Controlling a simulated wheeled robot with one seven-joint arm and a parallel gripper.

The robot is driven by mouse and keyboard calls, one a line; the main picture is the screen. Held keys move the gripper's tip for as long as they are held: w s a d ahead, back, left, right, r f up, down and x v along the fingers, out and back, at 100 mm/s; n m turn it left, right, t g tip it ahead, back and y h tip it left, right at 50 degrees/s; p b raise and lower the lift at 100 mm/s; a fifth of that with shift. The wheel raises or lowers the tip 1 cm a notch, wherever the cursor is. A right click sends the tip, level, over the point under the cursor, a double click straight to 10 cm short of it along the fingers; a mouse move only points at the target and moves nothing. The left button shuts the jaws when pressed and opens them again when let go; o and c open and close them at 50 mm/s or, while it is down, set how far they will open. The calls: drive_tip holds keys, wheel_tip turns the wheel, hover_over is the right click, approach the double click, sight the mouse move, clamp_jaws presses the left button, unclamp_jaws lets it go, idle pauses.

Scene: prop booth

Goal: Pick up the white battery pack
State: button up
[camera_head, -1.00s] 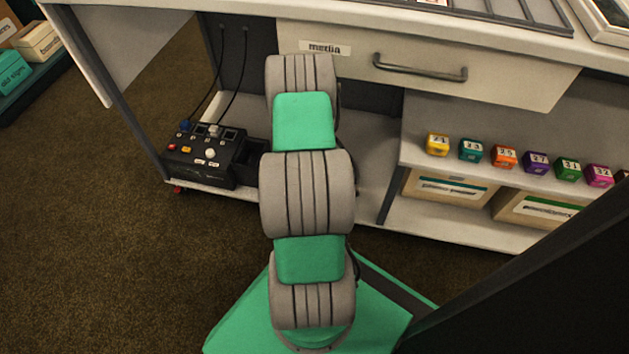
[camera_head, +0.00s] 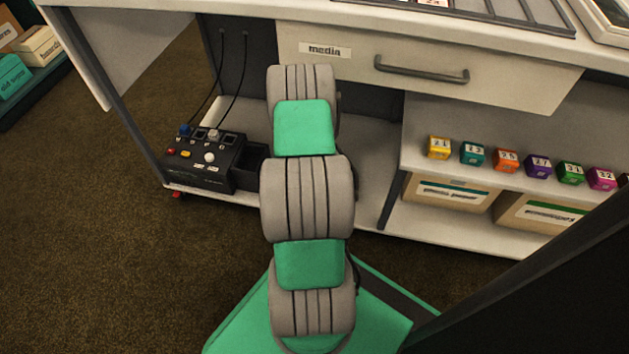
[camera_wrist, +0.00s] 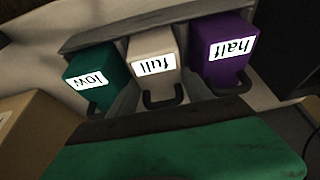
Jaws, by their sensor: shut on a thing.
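The white battery pack (camera_wrist: 152,45) shows in the wrist view, with a label reading "full" upside down and a dark handle on its near side. My gripper (camera_wrist: 157,90) is shut on it, with grey fingers along its left and right sides. A teal pack (camera_wrist: 90,72) labelled "low" is to its left and a purple pack (camera_wrist: 220,48) labelled "half" to its right. In the head view my arm hides the gripper and these packs. I cannot tell whether the white pack is clear of its support.
A black control box (camera_head: 205,160) with several knobs and cables sits left of my arm on the low shelf. A closed drawer (camera_head: 420,65) labelled "media" is above. Several numbered coloured cubes (camera_head: 505,160) line the right shelf, with boxes (camera_head: 448,192) below.

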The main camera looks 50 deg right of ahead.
clamp_jaws()
drive_tip(key=shift+r, duration=0.1)
drive_tip(key=shift+r, duration=0.25)
wheel_tip(320, 180, up, 4)
drive_tip(key=p, duration=0.3)
drive_tip(key=shift+s+f, duration=0.1)
drive_tip(key=shift+f, duration=0.1)
drive_tip(key=s+a+r+p, duration=0.7)
drive_tip(key=s+a+r, duration=0.1)
drive_tip(key=s+a, duration=0.1)
drive_tip(key=shift+s+r, duration=0.4)
drive_tip(key=shift+s, duration=0.4)
